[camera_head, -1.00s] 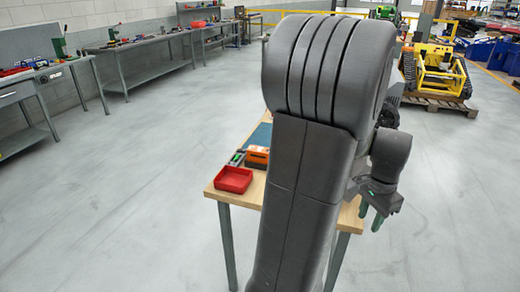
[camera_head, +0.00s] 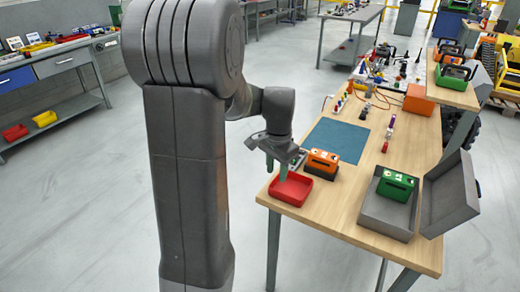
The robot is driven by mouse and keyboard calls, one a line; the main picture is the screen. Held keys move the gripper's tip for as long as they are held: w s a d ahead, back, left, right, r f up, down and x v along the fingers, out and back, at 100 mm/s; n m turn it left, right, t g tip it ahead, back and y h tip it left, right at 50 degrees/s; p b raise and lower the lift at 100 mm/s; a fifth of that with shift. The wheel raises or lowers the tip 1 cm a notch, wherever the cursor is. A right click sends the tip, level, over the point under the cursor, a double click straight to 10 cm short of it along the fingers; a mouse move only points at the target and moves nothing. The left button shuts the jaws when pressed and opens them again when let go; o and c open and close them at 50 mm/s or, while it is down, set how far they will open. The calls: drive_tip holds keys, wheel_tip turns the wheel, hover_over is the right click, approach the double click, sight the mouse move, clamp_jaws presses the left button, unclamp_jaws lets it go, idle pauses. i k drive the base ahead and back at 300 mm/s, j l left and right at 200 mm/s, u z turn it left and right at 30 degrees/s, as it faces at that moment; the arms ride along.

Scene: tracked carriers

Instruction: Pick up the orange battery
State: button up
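An orange battery (camera_head: 322,161) with a dark base stands on the wooden table (camera_head: 345,215), behind and right of a red tray (camera_head: 291,189). My gripper (camera_head: 277,170) hangs at the table's left edge, left of the battery and apart from it in the picture. The gripper overlaps the tray's back left part in the picture. I cannot tell its height above the table.
A green battery (camera_head: 396,185) sits in an open grey case (camera_head: 388,219) at the right. A blue mat (camera_head: 338,139), an orange box (camera_head: 419,99) and small tools lie farther back. Another green battery (camera_head: 455,72) stands on a raised shelf. Bare wood lies between tray and case.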

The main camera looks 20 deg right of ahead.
sight(322, 160)
drive_tip(key=i+j+u, duration=0.2)
drive_tip(key=i, duration=0.15)
drive_tip(key=i+u, duration=0.25)
drive_tip(key=i+z, duration=0.3)
drive_tip(key=z, duration=0.15)
drive_tip(key=i+z, duration=0.45)
drive_tip(key=i+j+z, duration=0.15)
drive_tip(key=z, duration=0.25)
drive_tip(key=i+l+z, duration=0.1)
drive_tip(key=i+z, duration=0.15)
drive_tip(key=z, duration=0.15)
drive_tip(key=i+z, duration=0.2)
drive_tip(key=z, duration=0.15)
drive_tip(key=i+z, duration=0.25)
drive_tip(key=z, duration=0.15)
drive_tip(key=i+j+z, duration=0.2)
drive_tip(key=z, duration=0.15)
